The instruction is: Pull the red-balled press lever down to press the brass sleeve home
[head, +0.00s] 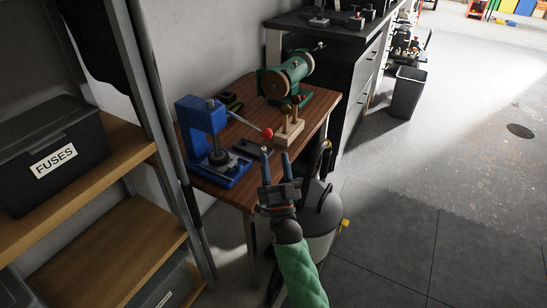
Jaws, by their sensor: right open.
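The blue press (204,125) stands at the left end of the wooden workbench (190,141). Its grey lever slopes out to the right and ends in a red ball (267,133). A dark round part sits on the press base under the ram; I cannot make out the brass sleeve. My right gripper (275,154) reaches in from the bottom, with its two fingers apart and pointing up the picture. Its fingertips appear just below the red ball, with nothing between them. I cannot tell the exact distance in depth. My left gripper is not in view.
A wooden stand (289,134) with upright pegs is close to the right of the red ball. A green machine (290,74) stands behind it. A shelf with a FUSES bin (52,150) is at the left. A grey canister (318,215) stands at the bench's front right.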

